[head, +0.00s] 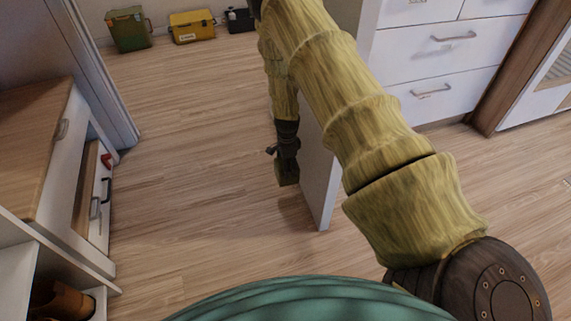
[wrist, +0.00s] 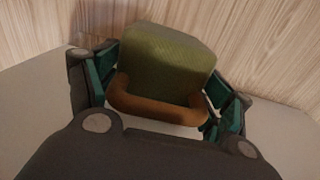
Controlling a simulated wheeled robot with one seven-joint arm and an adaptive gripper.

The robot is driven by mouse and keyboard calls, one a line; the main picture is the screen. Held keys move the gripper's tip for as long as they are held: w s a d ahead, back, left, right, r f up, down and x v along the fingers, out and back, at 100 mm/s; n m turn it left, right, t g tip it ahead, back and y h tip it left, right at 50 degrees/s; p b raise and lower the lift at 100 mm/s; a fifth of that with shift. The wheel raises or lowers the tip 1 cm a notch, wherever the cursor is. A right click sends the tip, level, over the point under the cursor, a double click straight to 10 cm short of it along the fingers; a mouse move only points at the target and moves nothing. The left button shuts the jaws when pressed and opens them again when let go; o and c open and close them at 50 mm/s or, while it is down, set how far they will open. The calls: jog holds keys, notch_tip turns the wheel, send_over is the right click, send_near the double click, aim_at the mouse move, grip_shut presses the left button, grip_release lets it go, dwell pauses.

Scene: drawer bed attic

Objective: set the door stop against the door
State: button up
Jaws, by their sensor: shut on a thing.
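The door stop is an olive-green block with a brown loop handle (wrist: 160,60) in the wrist view. My gripper (wrist: 164,92) is shut on it, with green fingers at both sides of the handle. In the head view my gripper (head: 287,150) hangs down, and the block (head: 288,174) shows small below it, over the wood floor. The door (head: 321,185) is a pale upright panel just right of the block, partly hidden by my arm. I cannot tell whether the block touches the door or the floor.
White drawers (head: 440,62) stand behind the door at the right. A low wood-topped cabinet (head: 38,135) and a shelf with brown shoes (head: 62,298) are at the left. A green box (head: 128,30) and a yellow box (head: 192,27) stand at the back. Floor left of the door is clear.

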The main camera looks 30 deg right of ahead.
jog(key=shift+f+b, duration=4.35)
jog(key=shift+f, duration=0.65)
jog(key=shift+f, duration=0.5)
jog(key=o, duration=1.8)
jog(key=shift+o, duration=0.5)
jog(key=shift+f, duration=0.1)
notch_tip(320, 180, up, 12)
jog(key=shift+r, duration=0.1)
